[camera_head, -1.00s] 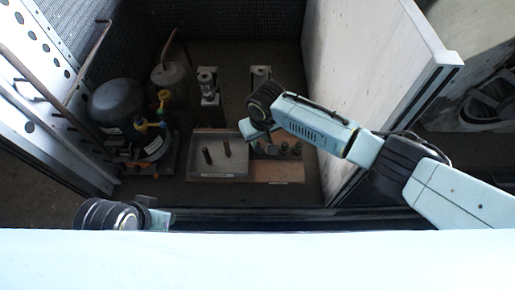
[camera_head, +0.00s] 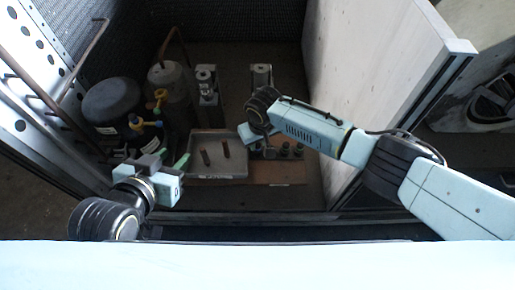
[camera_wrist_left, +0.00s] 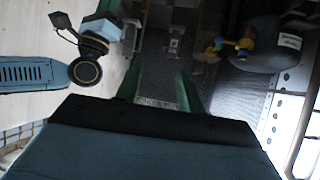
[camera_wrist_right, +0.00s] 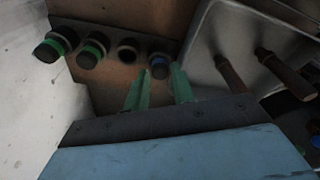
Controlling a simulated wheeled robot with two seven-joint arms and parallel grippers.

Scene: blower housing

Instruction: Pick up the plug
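Several dark-capped plugs stand in a row in a brown board (camera_head: 290,176). Two plugs with green rings, (camera_wrist_right: 91,52) and (camera_wrist_right: 55,46), stand further left, with a dark round socket or plug between. My right gripper (camera_wrist_right: 157,82) is open, its green fingers pointing at the blue-ringed plug; whether they straddle it is unclear. My left gripper (camera_wrist_left: 159,80) is open and empty, away from the plugs, left of the tray in the head view.
A metal tray (camera_head: 234,176) holding two brown rods (camera_wrist_right: 285,73) sits beside the plugs. A black compressor tank (camera_head: 112,100) with yellow and blue fittings stands at left, with copper pipes nearby. A pale upright panel (camera_head: 370,60) bounds the right side.

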